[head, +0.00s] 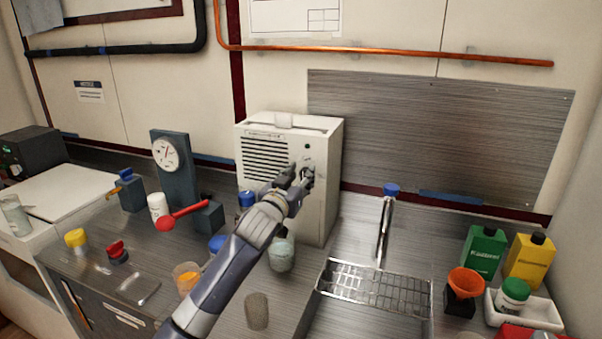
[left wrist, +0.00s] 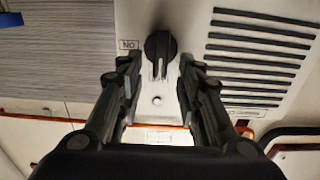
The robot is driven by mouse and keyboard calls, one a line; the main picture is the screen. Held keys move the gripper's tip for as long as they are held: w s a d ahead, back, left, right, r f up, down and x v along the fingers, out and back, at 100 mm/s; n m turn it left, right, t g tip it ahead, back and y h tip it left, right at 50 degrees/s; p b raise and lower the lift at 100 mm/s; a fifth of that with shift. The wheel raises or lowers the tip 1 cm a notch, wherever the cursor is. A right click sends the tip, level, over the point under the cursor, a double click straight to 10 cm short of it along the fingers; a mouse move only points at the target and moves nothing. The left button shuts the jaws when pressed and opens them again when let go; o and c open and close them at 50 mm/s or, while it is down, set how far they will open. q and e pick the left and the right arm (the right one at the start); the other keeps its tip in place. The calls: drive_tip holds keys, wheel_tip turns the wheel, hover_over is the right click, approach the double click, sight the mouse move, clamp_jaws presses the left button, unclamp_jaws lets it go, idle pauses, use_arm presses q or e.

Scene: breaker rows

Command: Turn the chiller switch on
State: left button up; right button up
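The chiller is a white box (head: 325,170) with dark vent slots, standing against the back wall. Its black rotary switch (left wrist: 160,46) shows in the left wrist view, with a pale pointer mark toward the bottom of that picture. An upside-down "ON" label (left wrist: 129,44) is to the switch's left there. My left gripper (head: 298,174) is at the chiller's front and mostly hides the switch in the head view. In the left wrist view its fingers (left wrist: 159,65) are open, one on each side of the switch, with narrow gaps showing. My right gripper is not in view.
A gauge stand (head: 175,165) and a red-handled lever (head: 183,215) stand left of the chiller. A wire rack (head: 375,290) and several bottles are to the right.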

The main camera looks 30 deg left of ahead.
use_arm(q)
drive_tip(key=shift+w+a, duration=0.1)
drive_tip(key=shift+w, duration=0.3)
clamp_jaws()
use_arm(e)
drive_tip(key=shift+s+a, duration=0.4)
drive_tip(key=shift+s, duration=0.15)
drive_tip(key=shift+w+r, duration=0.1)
